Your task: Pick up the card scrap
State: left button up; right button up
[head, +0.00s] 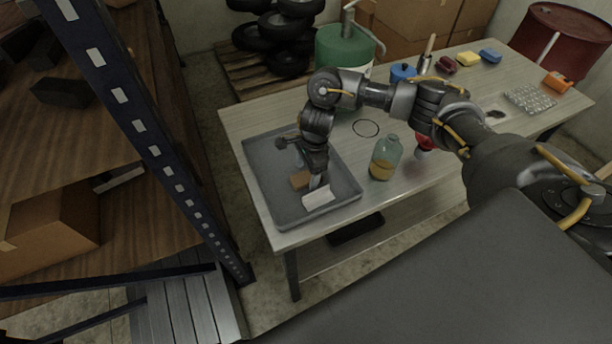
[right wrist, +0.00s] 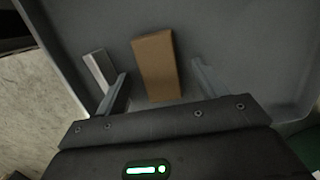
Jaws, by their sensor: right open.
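The card scrap is a small brown block-like piece (head: 299,180) lying in the grey tray (head: 262,171) on the table. In the right wrist view the card scrap (right wrist: 156,67) shows between the two fingers of my right gripper (right wrist: 159,72), with a gap on each side. In the head view my right gripper (head: 314,182) points down into the tray beside the scrap, its jaws open and partly hidden by the wrist. A white piece (head: 319,197) lies close by in the tray. It also shows in the right wrist view (right wrist: 98,70), just outside the left finger. My left gripper is out of view.
Right of the tray stand a glass jar (head: 385,158) with amber contents and a red object (head: 423,143). A black ring (head: 366,128) lies behind the jar. A green tank (head: 342,50) stands behind the table. A blue shelf post (head: 140,130) rises at left.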

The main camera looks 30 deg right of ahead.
jog(key=shift+f, duration=0.5)
jog(key=c, duration=1.1)
jog(key=shift+o, duration=0.2)
jog(key=shift+r, duration=0.1)
jog(key=shift+a+r, duration=0.1)
jog(key=shift+r, duration=0.4)
notch_tip(320, 180, up, 2)
jog(key=shift+r, duration=0.2)
jog(key=s+a+r+b, duration=0.3)
jog(key=s+a+r, duration=0.4)
jog(key=s, duration=0.5)
notch_tip(320, 180, up, 2)
jog(key=shift+r, duration=0.15)
